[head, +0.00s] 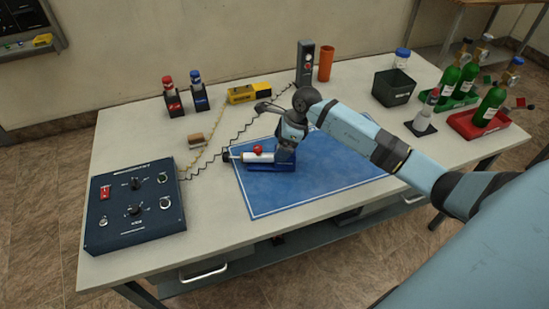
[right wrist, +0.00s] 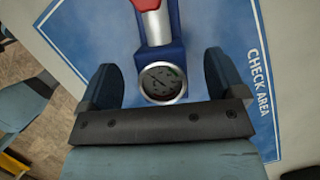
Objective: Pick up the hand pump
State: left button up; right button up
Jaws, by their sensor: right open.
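The hand pump (head: 257,157) lies on the blue mat (head: 310,185) on the table. It has a pale barrel, a red part on top and a blue base. In the right wrist view the hand pump (right wrist: 158,30) shows its red part and a round gauge facing the camera. My right gripper (head: 286,154) is over the pump's right end. In the right wrist view my right gripper (right wrist: 160,78) is open, with one finger on each side of the pump and gaps between. My left gripper is not in view.
A dark control box (head: 135,205) stands at the left, with coiled cables running behind the pump. Red and blue bottles, a yellow device (head: 248,93) and an orange cup (head: 325,64) stand at the back. Green bottles in trays (head: 487,124) stand at the right. The mat's front is clear.

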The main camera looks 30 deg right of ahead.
aim_at(268, 157)
jog(key=x, duration=0.3)
jog(key=shift+a+f, duration=0.15)
jog(key=shift+f, duration=0.05)
jog(key=shift+c, duration=0.4)
jog(key=c, duration=1.1)
jog(key=shift+r, duration=0.1)
jog(key=shift+c, duration=0.9)
